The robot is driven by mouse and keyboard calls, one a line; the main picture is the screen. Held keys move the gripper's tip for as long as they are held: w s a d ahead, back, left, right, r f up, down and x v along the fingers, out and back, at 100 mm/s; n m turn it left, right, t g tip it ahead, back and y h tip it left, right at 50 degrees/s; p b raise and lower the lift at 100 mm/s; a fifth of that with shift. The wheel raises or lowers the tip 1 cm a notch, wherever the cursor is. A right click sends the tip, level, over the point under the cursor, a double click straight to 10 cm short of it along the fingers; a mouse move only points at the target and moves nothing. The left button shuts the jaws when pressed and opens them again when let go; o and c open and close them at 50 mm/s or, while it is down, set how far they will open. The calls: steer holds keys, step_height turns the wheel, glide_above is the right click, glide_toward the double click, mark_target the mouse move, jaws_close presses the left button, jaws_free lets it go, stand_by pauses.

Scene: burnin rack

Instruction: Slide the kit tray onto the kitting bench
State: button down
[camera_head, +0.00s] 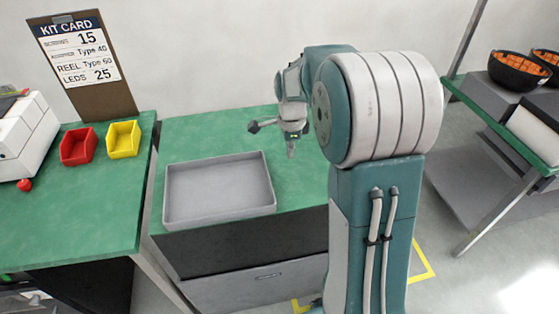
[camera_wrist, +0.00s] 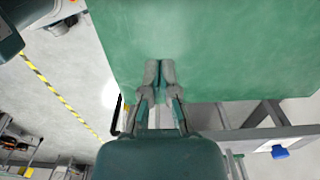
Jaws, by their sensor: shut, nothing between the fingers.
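The kit tray (camera_head: 222,213) is grey, shallow and looks empty. It lies flat on a green-topped unit (camera_head: 297,190) in the middle of the head view, near its front left corner. The green-topped bench with the kit card at the left (camera_head: 70,215) looks like the kitting bench; a narrow gap separates it from the tray's unit. My gripper (camera_head: 291,150) is to the right of the tray and behind it, apart from it. In the wrist view, my gripper (camera_wrist: 159,72) is shut and empty in front of a green surface. The tray does not show there.
The kit card (camera_head: 80,60) stands at the back of the left bench. A red bin (camera_head: 78,146), a yellow bin (camera_head: 123,139) and a white machine (camera_head: 25,135) are on that bench. Black bowls (camera_head: 517,72) stand on a rack at the right. The left bench's front is clear.

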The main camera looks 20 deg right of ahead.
mark_target(274, 184)
steer(key=f, duration=0.8)
steer(key=shift+a, duration=0.2)
steer(key=shift+w+a+f, duration=0.15)
steer(key=shift+a, duration=0.45)
steer(key=shift+w+a+f, duration=0.1)
steer(key=shift+a+f, duration=0.05)
steer(key=shift+a, duration=0.4)
steer(key=shift+w+a, duration=0.15)
steer(key=shift+a, duration=0.55)
steer(key=shift+a, duration=0.1)
